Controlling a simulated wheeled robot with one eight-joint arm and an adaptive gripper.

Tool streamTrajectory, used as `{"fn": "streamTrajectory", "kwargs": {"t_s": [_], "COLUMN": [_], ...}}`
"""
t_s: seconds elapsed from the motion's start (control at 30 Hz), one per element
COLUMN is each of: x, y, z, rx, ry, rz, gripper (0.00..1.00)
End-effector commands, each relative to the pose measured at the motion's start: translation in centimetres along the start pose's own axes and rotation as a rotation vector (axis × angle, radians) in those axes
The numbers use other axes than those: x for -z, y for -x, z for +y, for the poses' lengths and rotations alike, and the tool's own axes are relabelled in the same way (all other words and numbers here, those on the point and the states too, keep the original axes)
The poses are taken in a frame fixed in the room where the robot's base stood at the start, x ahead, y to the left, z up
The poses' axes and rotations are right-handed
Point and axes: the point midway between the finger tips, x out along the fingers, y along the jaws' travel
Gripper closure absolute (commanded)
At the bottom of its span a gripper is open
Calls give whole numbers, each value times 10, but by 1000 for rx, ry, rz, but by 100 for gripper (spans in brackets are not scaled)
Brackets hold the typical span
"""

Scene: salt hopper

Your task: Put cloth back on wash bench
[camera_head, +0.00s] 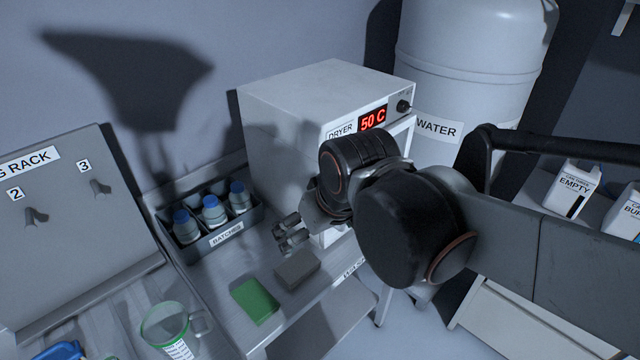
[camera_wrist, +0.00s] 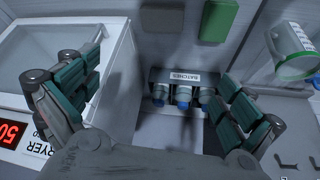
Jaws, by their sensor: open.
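A green flat rectangle (camera_head: 255,301) and a grey-brown block (camera_head: 297,269) lie side by side on a grey bench (camera_head: 216,310). Either could be the cloth; I cannot tell which. In the wrist view the green piece (camera_wrist: 218,20) and the block (camera_wrist: 161,15) are at the top edge. The bench's front label is partly hidden by my arm. My gripper (camera_head: 289,236) is open and empty, above the bench just behind the block, in front of the dryer. In the wrist view its fingers (camera_wrist: 155,105) are spread wide with nothing between them.
A dryer (camera_head: 290,100) reading 50 C stands behind my gripper. A BATCHES tray (camera_head: 226,238) with blue-capped bottles is left of it. A clear jug (camera_head: 166,328) with a green rim stands at front left, below a peg rack (camera_head: 60,220). A water tank (camera_head: 470,60) is behind.

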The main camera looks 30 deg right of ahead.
Motion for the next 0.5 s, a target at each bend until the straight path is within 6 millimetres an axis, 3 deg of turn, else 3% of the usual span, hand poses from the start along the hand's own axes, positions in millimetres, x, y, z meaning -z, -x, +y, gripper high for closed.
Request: {"fn": "streamTrajectory", "kwargs": {"t_s": [0.2, 0.5], "x": [-21, -26], "y": [17, 21], "z": [-1, -2], "rx": [-4, -5], "ry": [-51, -70], "rz": [100, 137], "gripper": [0, 0]}}
